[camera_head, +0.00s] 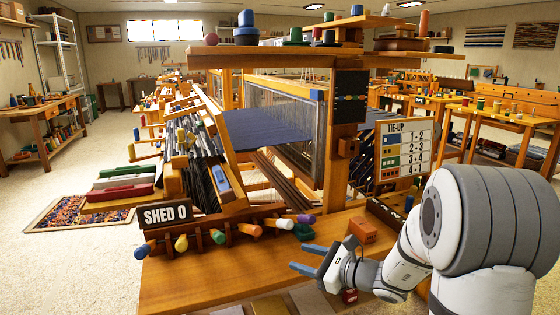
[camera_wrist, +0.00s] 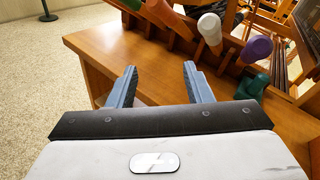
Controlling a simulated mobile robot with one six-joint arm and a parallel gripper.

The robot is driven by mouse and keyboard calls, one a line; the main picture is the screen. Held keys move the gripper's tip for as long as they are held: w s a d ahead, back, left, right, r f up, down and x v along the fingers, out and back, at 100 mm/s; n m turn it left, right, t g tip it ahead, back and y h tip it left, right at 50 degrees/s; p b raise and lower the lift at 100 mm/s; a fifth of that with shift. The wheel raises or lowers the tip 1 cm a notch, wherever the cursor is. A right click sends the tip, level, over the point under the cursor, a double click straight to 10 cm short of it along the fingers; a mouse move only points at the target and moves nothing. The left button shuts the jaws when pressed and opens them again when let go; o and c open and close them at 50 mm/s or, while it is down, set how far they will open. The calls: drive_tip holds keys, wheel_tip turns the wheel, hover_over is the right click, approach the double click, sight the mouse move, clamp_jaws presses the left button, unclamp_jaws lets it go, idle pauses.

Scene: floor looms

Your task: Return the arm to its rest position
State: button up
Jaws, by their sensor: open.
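My gripper (camera_head: 308,258) is at the end of my white and grey arm, which reaches in from the right in the head view. Its two blue-grey fingers stand apart with nothing between them. They are over the wooden bench top (camera_head: 200,280) at the front of the loom. In the wrist view the open fingers (camera_wrist: 158,84) point across the bare bench top (camera_wrist: 105,42) toward a row of coloured pegs. The gripper appears apart from the pegs.
The coloured pegs (camera_head: 250,230) stick out below the SHED 0 sign (camera_head: 165,214). A green piece (camera_head: 303,231) and an orange block (camera_head: 362,229) lie near my gripper. The loom's post (camera_head: 340,150) and TIE-UP board (camera_head: 403,150) rise behind. Open floor (camera_head: 75,270) is at the left.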

drive_tip(key=s+a+r+n+g+h+p, duration=0.3)
drive_tip(key=s+r+n+g+p, duration=0.4)
drive_tip(key=s+r+n+p, duration=0.65)
drive_tip(key=s+d+r+n+h+p, duration=0.8)
drive_tip(key=s+d+r+h+p, duration=0.1)
drive_tip(key=s+d+r+h, duration=0.1)
drive_tip(key=shift+s+d+r, duration=0.35)
drive_tip(key=shift+s+d, duration=0.45)
drive_tip(key=shift+d, duration=0.1)
